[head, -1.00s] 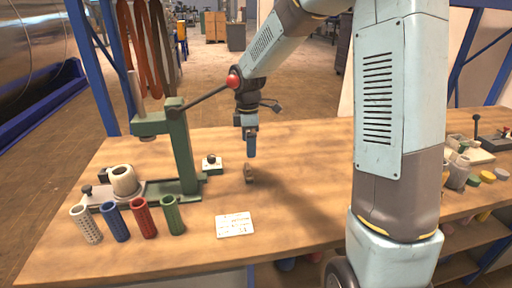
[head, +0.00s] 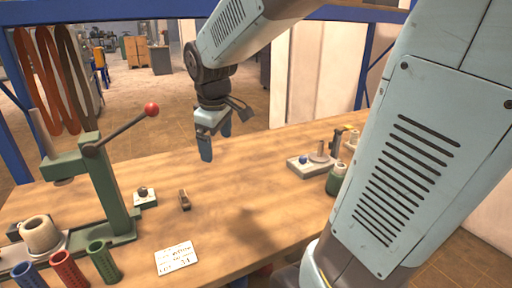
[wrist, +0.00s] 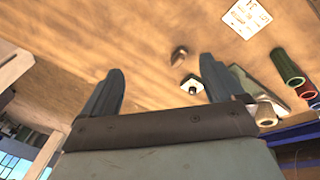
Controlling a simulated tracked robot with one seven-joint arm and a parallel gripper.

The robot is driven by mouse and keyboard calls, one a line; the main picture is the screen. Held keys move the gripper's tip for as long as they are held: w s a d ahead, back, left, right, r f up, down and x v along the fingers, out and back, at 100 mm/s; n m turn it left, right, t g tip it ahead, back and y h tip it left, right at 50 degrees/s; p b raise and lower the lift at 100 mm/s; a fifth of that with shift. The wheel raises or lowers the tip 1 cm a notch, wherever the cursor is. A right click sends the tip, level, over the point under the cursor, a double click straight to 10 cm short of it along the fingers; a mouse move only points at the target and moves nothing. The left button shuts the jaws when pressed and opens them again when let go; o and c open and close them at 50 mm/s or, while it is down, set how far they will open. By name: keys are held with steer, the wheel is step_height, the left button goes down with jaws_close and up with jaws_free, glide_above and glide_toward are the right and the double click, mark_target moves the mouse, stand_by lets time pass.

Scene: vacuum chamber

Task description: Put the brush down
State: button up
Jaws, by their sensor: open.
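A small brown wooden piece, which looks like the brush (head: 184,200), lies on the wooden workbench (head: 235,185), just right of a small pale block with a dark knob (head: 145,196). It also shows in the wrist view (wrist: 179,55), beyond the fingertips and between their lines. My gripper (head: 215,140) is open and empty. It hangs above the bench, up and right of the brush in the head view, apart from it. In the wrist view my gripper's (wrist: 162,68) two blue-grey fingers stand wide apart with nothing between them.
A green lever press (head: 110,185) with a red-knobbed handle stands at the left. Coloured perforated tubes (head: 103,262) and a white card (head: 177,258) are at the front. A pale tray (head: 310,163) and a green bottle (head: 336,180) stand at the right.

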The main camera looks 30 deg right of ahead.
steer(key=s+d+r+m+t, duration=0.1)
steer(key=s+d+m, duration=0.1)
steer(key=s+m, duration=0.2)
steer(key=s+d+r+m+t, duration=0.1)
steer(key=s+m, duration=0.3)
steer(key=s, duration=0.6)
steer(key=shift+d+r+t+y, duration=0.4)
steer(key=shift+r, duration=0.3)
